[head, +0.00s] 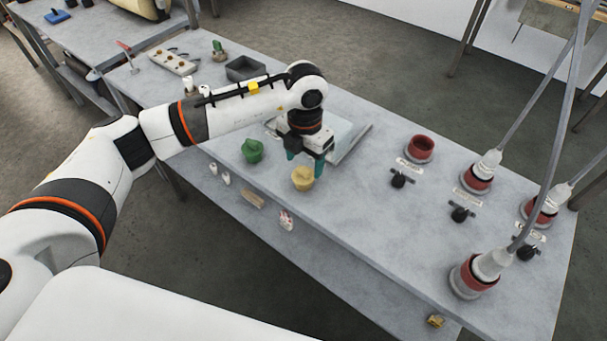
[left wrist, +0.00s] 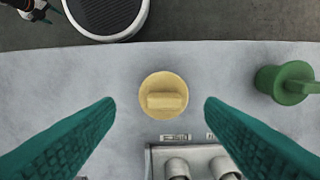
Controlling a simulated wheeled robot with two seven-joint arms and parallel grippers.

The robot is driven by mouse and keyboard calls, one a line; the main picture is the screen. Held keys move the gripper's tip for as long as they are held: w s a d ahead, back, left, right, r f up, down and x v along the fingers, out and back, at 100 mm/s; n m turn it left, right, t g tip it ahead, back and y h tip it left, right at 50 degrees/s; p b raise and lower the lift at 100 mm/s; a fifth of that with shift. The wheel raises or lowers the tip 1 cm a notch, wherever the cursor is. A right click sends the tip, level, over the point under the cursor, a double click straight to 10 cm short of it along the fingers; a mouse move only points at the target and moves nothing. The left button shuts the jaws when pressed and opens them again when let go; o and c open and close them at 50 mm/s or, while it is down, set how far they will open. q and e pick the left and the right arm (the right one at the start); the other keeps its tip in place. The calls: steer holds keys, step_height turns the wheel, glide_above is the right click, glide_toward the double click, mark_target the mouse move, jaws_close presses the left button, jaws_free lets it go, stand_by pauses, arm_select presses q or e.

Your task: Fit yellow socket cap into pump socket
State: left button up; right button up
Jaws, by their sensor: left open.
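The yellow socket cap (head: 303,178) stands on the grey table near its front edge. In the left wrist view the yellow cap (left wrist: 164,97) shows from above, with a raised bar grip across its top. My left gripper (head: 306,158) is just above and behind the cap, pointing down. Its teal fingers (left wrist: 158,108) are spread wide on either side of the cap in the wrist picture, with nothing between them touching it. An empty red socket (head: 421,146) stands to the right with a label before it. Other red sockets (head: 478,178) hold white plugs.
A green cap (head: 252,150) stands left of the yellow one; it also shows in the left wrist view (left wrist: 286,83). Black knobs (head: 398,180) stand before the sockets. Cables rise from the plugs at the right.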

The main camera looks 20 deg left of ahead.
mark_target(304, 169)
arm_select(q)
steer(key=shift+f, duration=0.75)
steer(key=f+p, duration=0.1)
steer(key=f, duration=0.1)
steer(key=f+p, duration=0.1)
steer(key=f, duration=0.1)
steer(key=shift+w+a+f, duration=0.1)
steer(key=shift+w+a, duration=0.05)
steer(key=shift+w, duration=0.05)
steer(key=shift+f, duration=0.55)
steer(key=c, duration=0.8)
